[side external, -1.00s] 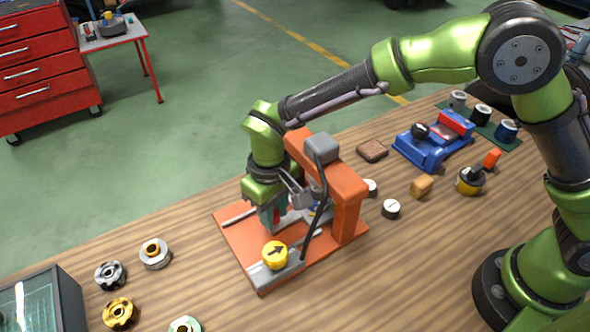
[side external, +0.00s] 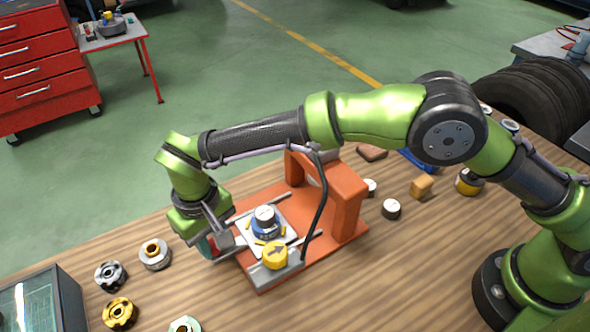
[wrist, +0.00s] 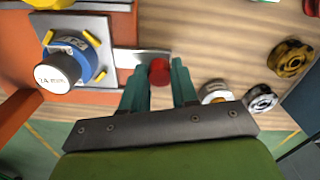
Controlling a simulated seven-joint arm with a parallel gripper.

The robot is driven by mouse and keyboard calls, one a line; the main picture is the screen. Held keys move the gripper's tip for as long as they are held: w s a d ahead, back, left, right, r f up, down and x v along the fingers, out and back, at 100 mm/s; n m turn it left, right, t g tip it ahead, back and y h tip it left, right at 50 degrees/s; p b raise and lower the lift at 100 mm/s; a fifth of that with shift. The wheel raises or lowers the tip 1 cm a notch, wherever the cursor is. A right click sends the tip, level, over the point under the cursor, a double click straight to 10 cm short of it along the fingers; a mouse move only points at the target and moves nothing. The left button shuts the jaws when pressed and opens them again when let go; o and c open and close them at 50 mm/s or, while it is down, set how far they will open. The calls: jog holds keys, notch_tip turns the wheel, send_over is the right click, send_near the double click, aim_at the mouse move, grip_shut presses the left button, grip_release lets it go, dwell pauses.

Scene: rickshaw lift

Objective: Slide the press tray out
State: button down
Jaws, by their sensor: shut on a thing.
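The press tray is a light grey plate (side external: 286,236) on the orange base (side external: 325,245) of the press, out in front of the orange upright. It carries a blue round part with a white-topped cylinder (side external: 265,217) and yellow clips. In the wrist view the tray (wrist: 103,27) is at upper left, with a flat metal handle (wrist: 130,62) ending in a red knob (wrist: 159,72). My gripper (wrist: 157,82) has its teal fingers on both sides of the knob, shut on it. In the side view my gripper (side external: 209,247) is beyond the base's left edge, and the knob is mostly hidden.
A yellow arrow knob (side external: 275,254) sits on a grey block at the base's front. Several round metal parts (side external: 155,254) lie on the wooden table to the left, near a dark glass-topped case (side external: 40,300).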

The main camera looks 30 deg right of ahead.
jog(key=shift+a, duration=0.9)
jog(key=c, duration=0.9)
grip_release()
jog(key=shift+o, duration=0.2)
notch_tip(320, 180, up, 17)
